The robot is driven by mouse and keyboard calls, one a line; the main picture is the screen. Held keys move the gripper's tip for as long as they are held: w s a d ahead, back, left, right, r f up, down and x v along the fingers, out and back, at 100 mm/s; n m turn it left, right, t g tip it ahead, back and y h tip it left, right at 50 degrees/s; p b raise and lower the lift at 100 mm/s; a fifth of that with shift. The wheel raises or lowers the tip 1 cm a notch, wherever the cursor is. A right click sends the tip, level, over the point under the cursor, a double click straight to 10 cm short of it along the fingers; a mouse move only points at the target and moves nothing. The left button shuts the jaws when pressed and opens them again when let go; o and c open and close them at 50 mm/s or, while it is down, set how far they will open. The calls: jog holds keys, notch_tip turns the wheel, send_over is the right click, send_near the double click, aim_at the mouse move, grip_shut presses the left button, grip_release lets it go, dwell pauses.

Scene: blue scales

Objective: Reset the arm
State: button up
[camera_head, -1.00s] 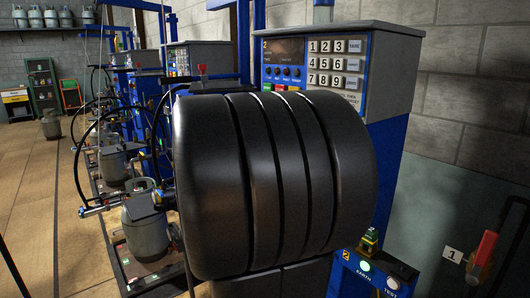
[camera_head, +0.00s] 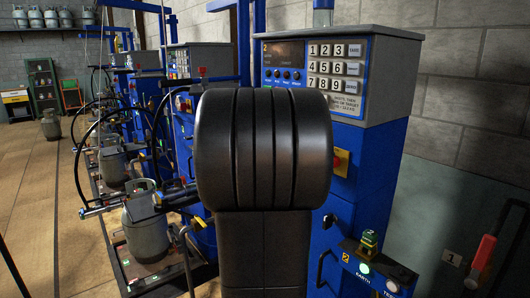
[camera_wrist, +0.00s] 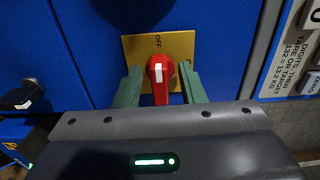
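My gripper (camera_wrist: 161,86) shows in the wrist view with its two green fingers apart. They stand on either side of a red rotary switch (camera_wrist: 158,70), with a gap visible at each side and nothing held. The switch has a white mark and sits on a yellow plate (camera_wrist: 180,46) labelled OFF, on a blue cabinet. In the head view, my dark ribbed arm fills the middle and hides my gripper. A red switch on a yellow plate (camera_head: 341,161) shows just right of the arm.
The blue scale cabinet (camera_head: 374,165) carries a grey keypad head (camera_head: 390,75). A grey gas cylinder (camera_head: 146,228) stands on a scale to the left, with more scales behind. A red-handled lever (camera_head: 483,252) is at the right wall. Open floor (camera_head: 40,190) lies left.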

jog(key=shift+w+d+f+m+b, duration=0.1)
jog(key=shift+f+m+b, duration=0.3)
jog(key=shift+b, duration=0.45)
jog(key=shift+s+r+m+b, duration=0.2)
jog(key=shift+m+b, duration=0.6)
jog(key=shift+b, duration=0.1)
jog(key=m+b, duration=0.2)
jog(key=b, duration=0.1)
jog(key=shift+m, duration=0.4)
jog(key=shift+a+r+b, duration=0.15)
jog(key=shift+a+b, duration=0.15)
jog(key=s+a+n+t+y+p, duration=0.1)
jog(key=s+a+n, duration=0.1)
jog(key=s+a, duration=0.2)
jog(key=s+a+r+n+t+y+p, duration=0.1)
jog(key=s+a+n+t, duration=0.1)
jog(key=a, duration=0.6)
jog(key=shift+s+a+r+t, duration=0.3)
jog(key=shift+s+a, duration=0.1)
jog(key=shift+s, duration=0.5)
jog(key=shift+n, duration=0.3)
